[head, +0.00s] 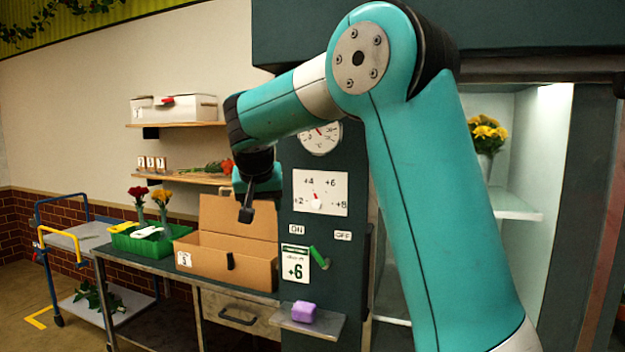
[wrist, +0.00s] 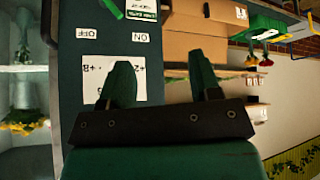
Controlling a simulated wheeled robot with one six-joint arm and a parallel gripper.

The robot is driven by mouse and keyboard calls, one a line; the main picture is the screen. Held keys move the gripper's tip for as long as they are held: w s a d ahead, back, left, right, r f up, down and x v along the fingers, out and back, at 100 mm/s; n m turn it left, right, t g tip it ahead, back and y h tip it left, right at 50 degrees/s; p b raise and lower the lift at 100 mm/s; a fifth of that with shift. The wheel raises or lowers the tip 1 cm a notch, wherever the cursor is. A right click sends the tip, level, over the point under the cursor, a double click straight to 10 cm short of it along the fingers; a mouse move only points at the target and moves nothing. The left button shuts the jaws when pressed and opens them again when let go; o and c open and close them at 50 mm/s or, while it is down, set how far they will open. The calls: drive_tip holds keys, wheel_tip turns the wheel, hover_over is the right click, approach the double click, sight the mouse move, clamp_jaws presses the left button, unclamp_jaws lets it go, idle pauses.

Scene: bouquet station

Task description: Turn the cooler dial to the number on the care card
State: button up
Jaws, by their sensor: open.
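The dial plate (head: 335,190) is a white square on the dark cooler panel, marked +2, +4, +6 and +8. Its small pale knob (head: 318,203) has a red pointer aimed roughly upward, a little left; its exact reading is too small to tell. The care card (head: 296,264) hangs below and reads +6. My gripper (head: 247,205) is left of the plate in the head view, apart from it. In the wrist view my gripper (wrist: 163,78) is open and empty. The plate (wrist: 98,82) shows there upside down, one finger covering part of it; the knob is hidden.
A round gauge (head: 321,138) is above the plate. Below are ON and OFF labels and a green lever (head: 319,257). A purple block (head: 304,311) sits on a small shelf. An open cardboard box (head: 225,262) stands left, below my gripper.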

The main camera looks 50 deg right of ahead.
sight(315, 203)
drive_tip(key=d+r+m+g+h+p, duration=0.25)
drive_tip(key=d+r+m, duration=0.4)
drive_tip(key=d, duration=0.55)
drive_tip(key=shift+n+t+h, duration=0.35)
drive_tip(key=shift+t+h, duration=0.1)
drive_tip(key=p+x, duration=0.1)
drive_tip(key=x, duration=0.4)
drive_tip(key=p+x, duration=0.2)
drive_tip(key=x, duration=0.3)
drive_tip(key=w+p+x, duration=0.1)
drive_tip(key=p+x, duration=0.1)
drive_tip(key=x, duration=0.3)
drive_tip(key=shift+w+f, duration=0.1)
drive_tip(key=shift+f, duration=0.05)
drive_tip(key=shift+w+d+f, duration=0.15)
drive_tip(key=shift+d+f, duration=0.25)
drive_tip(key=shift+f, duration=0.1)
drive_tip(key=c, duration=0.9)
